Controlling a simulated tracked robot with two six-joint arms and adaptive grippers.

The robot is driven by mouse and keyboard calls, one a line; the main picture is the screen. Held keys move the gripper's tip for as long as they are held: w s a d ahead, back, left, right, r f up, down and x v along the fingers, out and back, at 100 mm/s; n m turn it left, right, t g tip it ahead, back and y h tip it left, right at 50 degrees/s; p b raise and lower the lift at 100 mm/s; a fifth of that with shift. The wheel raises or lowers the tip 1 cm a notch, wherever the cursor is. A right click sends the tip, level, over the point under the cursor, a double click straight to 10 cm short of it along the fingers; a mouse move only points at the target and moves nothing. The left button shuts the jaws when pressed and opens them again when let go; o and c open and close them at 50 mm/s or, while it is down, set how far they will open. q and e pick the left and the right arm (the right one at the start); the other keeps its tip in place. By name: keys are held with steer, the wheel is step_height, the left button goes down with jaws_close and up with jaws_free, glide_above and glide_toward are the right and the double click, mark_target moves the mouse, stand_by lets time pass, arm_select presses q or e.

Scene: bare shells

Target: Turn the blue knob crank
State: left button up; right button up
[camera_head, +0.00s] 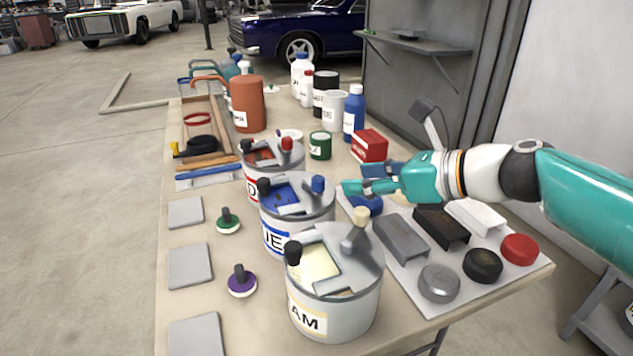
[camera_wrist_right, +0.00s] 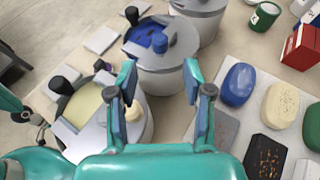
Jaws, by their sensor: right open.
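The blue knob (camera_head: 317,184) stands upright on the lid of the middle can (camera_head: 318,213), which has a blue label and shows blue through its lid opening. In the right wrist view the blue knob (camera_wrist_right: 159,43) is ahead of the fingertips, on the grey lid (camera_wrist_right: 183,42). A black knob (camera_head: 263,186) sits on the opposite side of the same lid. My right gripper (camera_head: 368,187) is to the right of the blue knob, apart from it. Its fingers are spread and empty in the wrist view (camera_wrist_right: 158,82).
The cream can (camera_head: 335,300) stands in front, its cream knob (camera_head: 360,222) near my right gripper. The red can (camera_head: 252,165) stands behind. A board (camera_head: 410,285) with several pads and blocks lies right, with a red box (camera_head: 369,146) beyond. Grey pads (camera_head: 189,266) lie left.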

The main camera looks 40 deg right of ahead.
mark_target(323, 181)
steer(key=b+x, duration=0.1)
steer(key=x, duration=0.9)
steer(key=shift+f, duration=0.1)
jaws_close()
steer(key=shift+s, duration=0.1)
steer(key=shift+a, duration=0.1)
